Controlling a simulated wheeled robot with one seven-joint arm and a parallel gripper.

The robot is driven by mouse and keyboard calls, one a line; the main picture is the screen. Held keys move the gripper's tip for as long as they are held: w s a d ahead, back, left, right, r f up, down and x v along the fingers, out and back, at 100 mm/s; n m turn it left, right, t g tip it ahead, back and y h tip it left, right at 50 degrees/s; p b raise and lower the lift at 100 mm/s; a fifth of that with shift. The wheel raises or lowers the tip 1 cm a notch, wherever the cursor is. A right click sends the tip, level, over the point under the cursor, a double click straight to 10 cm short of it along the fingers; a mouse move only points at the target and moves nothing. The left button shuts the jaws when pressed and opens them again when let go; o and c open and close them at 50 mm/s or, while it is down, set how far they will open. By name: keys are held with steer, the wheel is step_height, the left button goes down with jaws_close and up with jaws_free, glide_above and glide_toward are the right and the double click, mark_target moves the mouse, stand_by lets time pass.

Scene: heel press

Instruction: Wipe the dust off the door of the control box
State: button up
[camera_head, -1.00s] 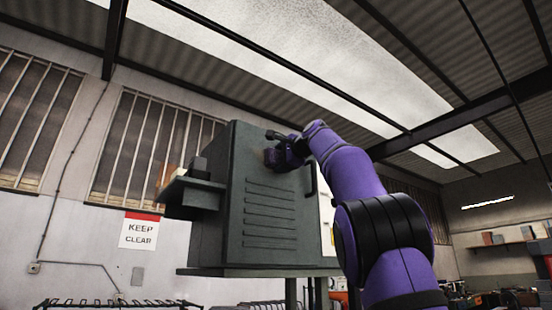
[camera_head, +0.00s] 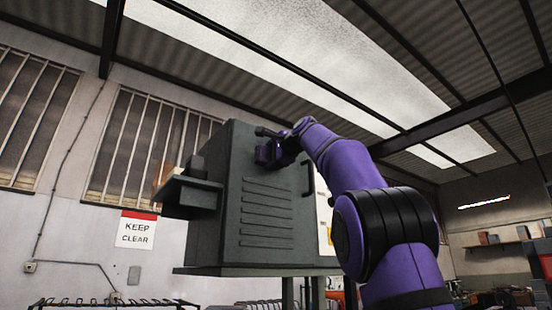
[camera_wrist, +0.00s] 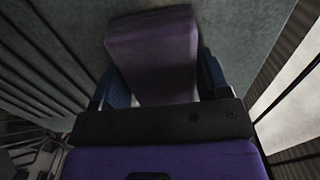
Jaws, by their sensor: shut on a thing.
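The control box (camera_head: 268,245) is a dark grey-green cabinet in the middle of the head view. Its door (camera_head: 266,200) has a column of horizontal louvre ridges and a dark handle (camera_head: 307,180) at the right. My gripper (camera_head: 265,153) is at the upper part of the door, left of the handle. In the wrist view its blue fingers are shut on a dull purple block-like pad (camera_wrist: 155,55). The pad is against or very near the grey-green surface; I cannot tell whether it touches. The pad hides the surface behind it, and I cannot make out dust clearly.
A dark ledge (camera_head: 190,193) juts from the box's left side. A pale panel with a yellow label (camera_head: 325,225) shows right of the door. A KEEP CLEAR sign (camera_head: 135,230) hangs on the back wall. A dark rack (camera_head: 110,302) stands low at the left.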

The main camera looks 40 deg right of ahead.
mark_target(264, 154)
steer(key=shift+a, duration=3.9)
steer(key=shift+d, duration=0.15)
steer(key=shift+w+d, duration=0.1)
steer(key=shift+d, duration=5.55)
steer(key=shift+w+a, duration=0.1)
steer(key=shift+a, duration=1.95)
steer(key=shift+a, duration=3.8)
steer(key=shift+s, duration=0.25)
